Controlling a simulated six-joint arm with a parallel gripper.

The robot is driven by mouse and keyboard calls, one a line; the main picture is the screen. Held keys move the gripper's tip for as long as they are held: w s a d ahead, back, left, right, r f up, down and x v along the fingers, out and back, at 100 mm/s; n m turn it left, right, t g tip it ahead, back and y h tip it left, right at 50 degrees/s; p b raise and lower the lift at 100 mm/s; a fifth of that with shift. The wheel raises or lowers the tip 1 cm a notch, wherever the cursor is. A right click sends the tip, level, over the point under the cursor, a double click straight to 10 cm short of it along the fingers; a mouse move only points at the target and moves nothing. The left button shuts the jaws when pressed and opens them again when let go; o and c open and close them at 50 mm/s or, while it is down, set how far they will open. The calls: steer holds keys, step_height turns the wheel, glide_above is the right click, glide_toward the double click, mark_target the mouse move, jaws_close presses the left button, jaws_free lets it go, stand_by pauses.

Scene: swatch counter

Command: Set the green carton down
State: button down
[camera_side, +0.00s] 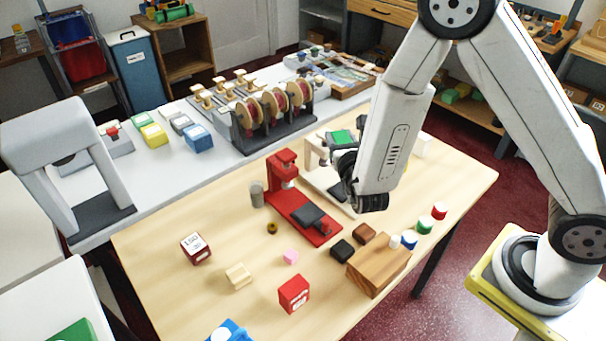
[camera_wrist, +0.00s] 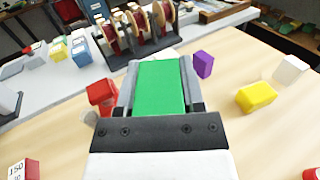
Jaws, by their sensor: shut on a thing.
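The green carton (camera_wrist: 160,88) is between the two fingers of my gripper (camera_wrist: 160,80) in the wrist view. Its broad green face is toward the wrist camera, and the fingers press its sides. In the side view the carton (camera_side: 342,137) shows as a small green patch at my gripper (camera_side: 343,150), partly hidden by the arm. It is over the far part of the wooden table (camera_side: 170,290), by a pale stand (camera_side: 316,160). I cannot tell its height above the surface.
A red press-like stand (camera_side: 322,234) is left of my arm. A purple block (camera_wrist: 203,64), a yellow block (camera_wrist: 256,97) and a white block (camera_wrist: 291,69) lie to the right in the wrist view. A spool rack (camera_side: 270,125) stands behind. A wooden block (camera_side: 378,268) is in front.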

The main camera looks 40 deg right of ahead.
steer(key=shift+w+r+y, duration=0.3)
steer(key=shift+r, duration=0.45)
step_height(320, 180, up, 9)
steer(key=w+n+t+y, duration=0.1)
steer(key=n+y, duration=0.1)
steer(key=y, duration=0.1)
steer(key=shift+w, duration=0.25)
steer(key=shift+d+f, duration=0.1)
steer(key=shift+d, duration=0.05)
